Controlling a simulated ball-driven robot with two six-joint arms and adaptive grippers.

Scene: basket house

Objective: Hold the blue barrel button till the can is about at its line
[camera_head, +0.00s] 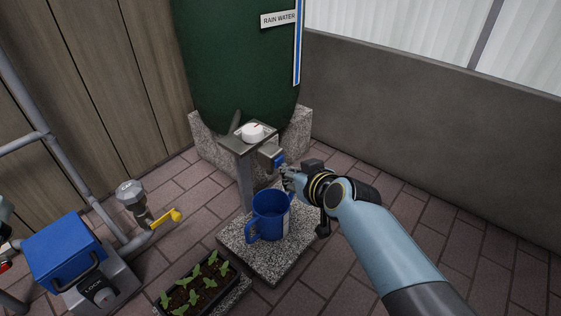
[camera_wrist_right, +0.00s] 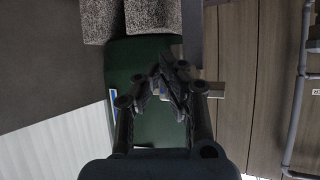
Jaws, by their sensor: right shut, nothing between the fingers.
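The green barrel (camera_head: 240,60) has a RAIN WATER label and stands on stone blocks. The blue button (camera_head: 279,161) is on a grey box on the post in front of it. My right gripper (camera_head: 286,176) is shut and empty, its fingertips at or just by the button; I cannot tell whether they press it. In the right wrist view the closed fingers (camera_wrist_right: 168,84) hide most of what lies ahead. The blue can (camera_head: 267,214) stands upright on a stone slab below, with a pale strip on its right side. Its water level and line cannot be made out.
A white dial (camera_head: 253,132) tops the post. A planter with seedlings (camera_head: 198,286) lies in front of the slab (camera_head: 275,262). At left are a blue box (camera_head: 65,252) and a yellow tap lever (camera_head: 166,219). Brick paving at right is free.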

